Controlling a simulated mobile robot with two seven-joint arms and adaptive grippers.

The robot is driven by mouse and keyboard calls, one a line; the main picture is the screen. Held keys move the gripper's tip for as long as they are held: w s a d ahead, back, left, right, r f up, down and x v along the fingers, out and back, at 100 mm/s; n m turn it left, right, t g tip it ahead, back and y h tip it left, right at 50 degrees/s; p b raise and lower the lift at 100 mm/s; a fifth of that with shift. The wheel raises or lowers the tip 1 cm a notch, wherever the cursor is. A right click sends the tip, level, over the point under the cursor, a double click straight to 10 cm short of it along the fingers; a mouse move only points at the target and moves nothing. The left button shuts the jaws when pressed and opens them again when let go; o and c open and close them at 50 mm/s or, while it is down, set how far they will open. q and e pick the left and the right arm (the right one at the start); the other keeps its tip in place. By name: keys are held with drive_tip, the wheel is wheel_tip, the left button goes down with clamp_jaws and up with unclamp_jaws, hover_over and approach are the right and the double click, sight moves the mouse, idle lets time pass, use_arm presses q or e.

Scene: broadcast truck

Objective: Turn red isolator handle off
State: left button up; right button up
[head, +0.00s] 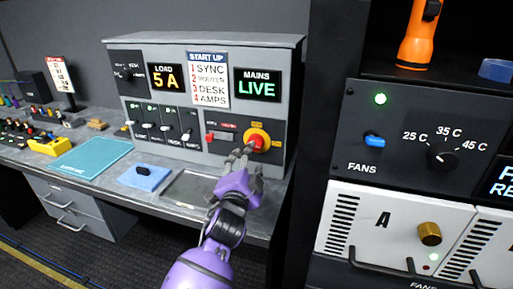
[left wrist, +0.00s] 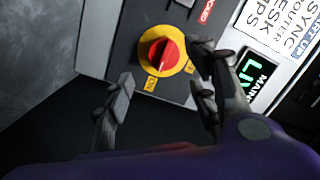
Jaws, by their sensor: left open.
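The red isolator handle (head: 257,141) sits on a round yellow plate at the lower right of the grey power panel (head: 205,45). In the left wrist view the red handle (left wrist: 161,52) is on its yellow disc, with a yellow label reading ON beside it. The display above the handle reads MAINS LIVE (head: 257,85). My left gripper (head: 240,158) is in front of the handle, just below and left of it. Its fingers (left wrist: 165,98) are spread apart and empty in the left wrist view, with the handle beyond them. I cannot tell whether a finger touches the panel. My right gripper does not show.
A blue pad with a black object (head: 143,173) and a grey tray (head: 187,188) lie on the desk below the panel. A red toggle switch (head: 210,136) is left of the handle. A rack with a fans panel (head: 400,130) stands close on the right.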

sight(254, 150)
use_arm(q)
drive_tip(key=w, duration=0.4)
drive_tip(key=w+d, duration=0.1)
drive_tip(key=w, duration=0.1)
drive_tip(key=shift+w, duration=0.35)
drive_tip(key=shift+w+d, duration=0.1)
drive_tip(key=shift+w, duration=0.2)
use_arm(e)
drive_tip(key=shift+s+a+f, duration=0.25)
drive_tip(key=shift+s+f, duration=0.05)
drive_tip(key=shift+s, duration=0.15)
use_arm(q)
drive_tip(key=shift+c, duration=0.4)
